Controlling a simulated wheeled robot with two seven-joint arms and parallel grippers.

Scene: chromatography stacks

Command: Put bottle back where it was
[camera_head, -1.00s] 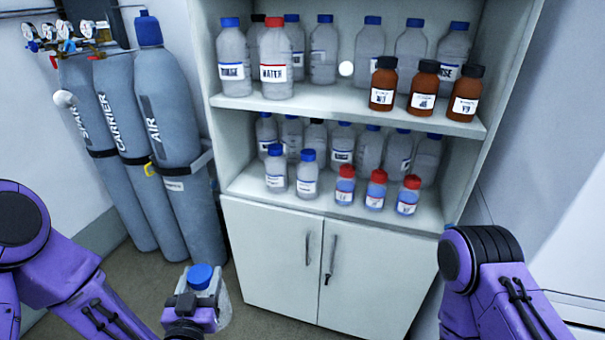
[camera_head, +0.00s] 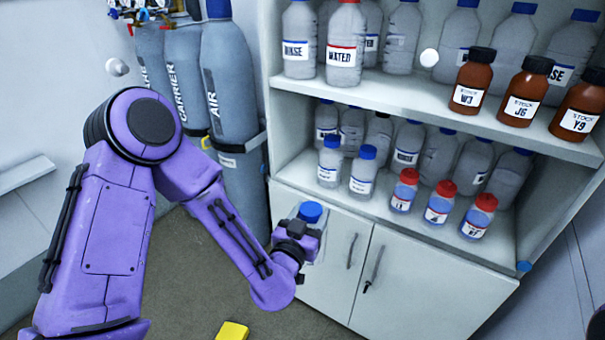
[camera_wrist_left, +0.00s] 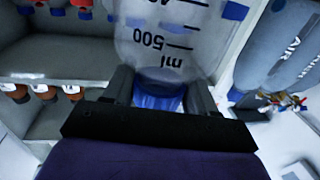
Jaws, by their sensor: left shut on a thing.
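A clear bottle with a blue cap (camera_head: 310,211) is in front of the cabinet's left door in the head view. In the left wrist view the clear bottle (camera_wrist_left: 170,35) shows "500 ml" marks and appears upside down in the picture. The fingers of my left gripper (camera_wrist_left: 160,98) lie on either side of its neck. Much of the bottle is hidden behind the gripper in the head view. My right gripper is out of view.
The open cabinet has an upper shelf (camera_head: 425,92) with clear bottles and brown stock bottles (camera_head: 470,82). Its lower shelf (camera_head: 335,198) holds clear bottles and small red-capped bottles (camera_head: 438,203). Grey gas cylinders (camera_head: 232,85) stand left of it. A yellow object (camera_head: 232,331) shows at the bottom.

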